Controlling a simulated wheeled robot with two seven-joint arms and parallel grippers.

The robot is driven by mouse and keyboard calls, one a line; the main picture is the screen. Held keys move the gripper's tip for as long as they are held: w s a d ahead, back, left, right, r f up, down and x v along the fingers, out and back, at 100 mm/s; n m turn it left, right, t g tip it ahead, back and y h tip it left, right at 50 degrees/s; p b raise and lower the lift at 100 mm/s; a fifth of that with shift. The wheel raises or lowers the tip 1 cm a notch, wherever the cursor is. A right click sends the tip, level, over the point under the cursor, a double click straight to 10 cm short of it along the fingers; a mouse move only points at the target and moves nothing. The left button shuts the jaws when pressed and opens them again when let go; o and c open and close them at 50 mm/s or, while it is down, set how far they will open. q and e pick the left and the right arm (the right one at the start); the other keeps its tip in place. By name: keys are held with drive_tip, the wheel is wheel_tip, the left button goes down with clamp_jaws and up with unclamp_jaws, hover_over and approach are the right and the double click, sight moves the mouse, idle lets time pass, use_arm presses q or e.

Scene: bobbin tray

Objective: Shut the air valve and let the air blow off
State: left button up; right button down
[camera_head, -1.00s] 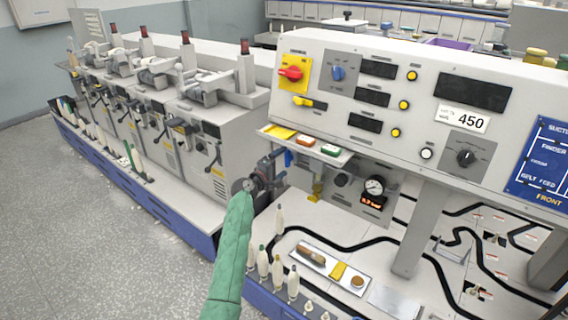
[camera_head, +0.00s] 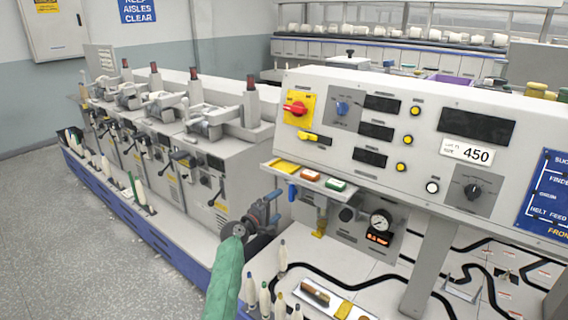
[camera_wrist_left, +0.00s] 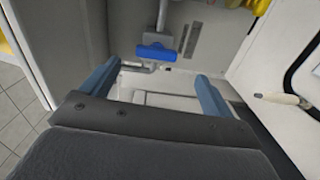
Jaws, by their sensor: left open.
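The air valve's blue handle (camera_head: 292,192) hangs below the small shelf, left of the pressure gauge. In the left wrist view the blue handle (camera_wrist_left: 156,53) lies crosswise on a grey stem, ahead of the fingers. My left gripper (camera_head: 273,207) is open with nothing between its fingers; it is just left of and below the handle in the head view. In the wrist view its two blue fingers (camera_wrist_left: 155,88) stand wide apart, short of the handle. The round gauge (camera_head: 380,222) has a lit red display (camera_head: 378,239) below it; its reading is too small to tell. My right gripper is not in view.
A yellow fitting (camera_head: 320,228) hangs right of the handle. Upright bobbins (camera_head: 265,298) stand below, near my green-sleeved arm. The winding machine (camera_head: 200,170) is close on the left.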

use_arm(q)
drive_tip(key=s+a+f+m+g+y, duration=0.3)
drive_tip(key=s+f, duration=0.8)
drive_tip(key=s, duration=0.9)
drive_tip(key=s+a+f+m+g+y, duration=0.3)
drive_tip(key=s+f, duration=0.8)
drive_tip(key=s, duration=0.9)
drive_tip(key=s+a+f+m+g+y, duration=0.3)
drive_tip(key=s+f+m+g, duration=0.3)
drive_tip(key=s+f, duration=0.5)
drive_tip(key=s+a, duration=0.1)
drive_tip(key=s, duration=0.8)
drive_tip(key=shift+s+f+g+y, duration=0.2)
drive_tip(key=shift+f+g+y, duration=0.2)
drive_tip(key=shift+a, duration=0.1)
